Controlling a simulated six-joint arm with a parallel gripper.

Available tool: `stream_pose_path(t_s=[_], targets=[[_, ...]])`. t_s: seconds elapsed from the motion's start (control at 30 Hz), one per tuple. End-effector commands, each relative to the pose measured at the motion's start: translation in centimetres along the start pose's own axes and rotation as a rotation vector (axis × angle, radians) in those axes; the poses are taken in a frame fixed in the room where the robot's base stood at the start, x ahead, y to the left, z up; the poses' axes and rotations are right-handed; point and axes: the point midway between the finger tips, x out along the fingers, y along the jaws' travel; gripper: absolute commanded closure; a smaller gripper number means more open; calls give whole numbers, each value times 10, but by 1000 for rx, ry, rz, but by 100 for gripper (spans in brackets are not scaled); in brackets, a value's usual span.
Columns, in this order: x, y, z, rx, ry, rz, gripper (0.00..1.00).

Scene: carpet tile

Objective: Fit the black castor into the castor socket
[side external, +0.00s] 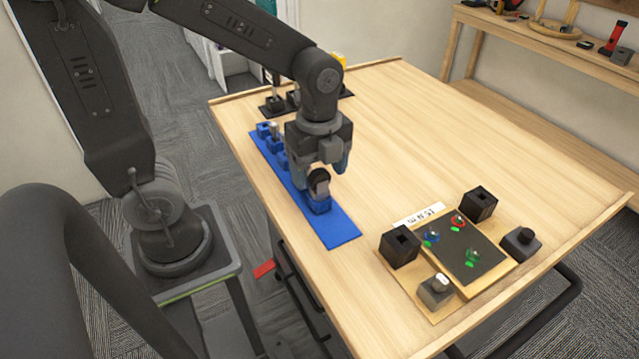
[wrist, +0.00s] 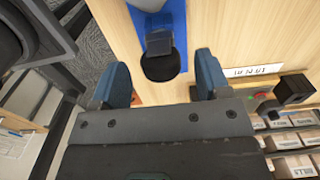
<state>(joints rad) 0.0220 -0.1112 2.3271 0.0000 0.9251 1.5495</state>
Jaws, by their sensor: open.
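The black castor (side external: 319,182) stands in a blue holder (side external: 320,204) on the blue strip (side external: 338,232) on the table. In the wrist view the castor (wrist: 160,66) shows as a dark round wheel with a grey block above it in the picture. My gripper (side external: 322,168) is open around the castor from above, and its blue fingers partly hide it. In the wrist view my gripper (wrist: 161,63) has one finger on each side of the castor, with gaps on both sides. Two black blocks with square openings (side external: 400,248) (side external: 480,204) stand by the board; I cannot tell which is the castor socket.
The wooden board (side external: 445,312) carries a dark panel (side external: 465,258) with coloured parts, plus a grey block (side external: 436,290) and a black block (side external: 520,243). More blue holders (side external: 277,146) line the strip behind my gripper. The table's middle is clear.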

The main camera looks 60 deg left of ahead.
Motion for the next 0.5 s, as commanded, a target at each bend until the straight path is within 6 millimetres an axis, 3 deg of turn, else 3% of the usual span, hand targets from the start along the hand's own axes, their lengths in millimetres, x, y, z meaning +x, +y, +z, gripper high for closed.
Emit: stream_pose_path(t_s=[0.2, 0.5], targets=[[32, 0, 0, 0, 0, 3, 30], [37, -1, 0, 0, -1, -1, 30]])
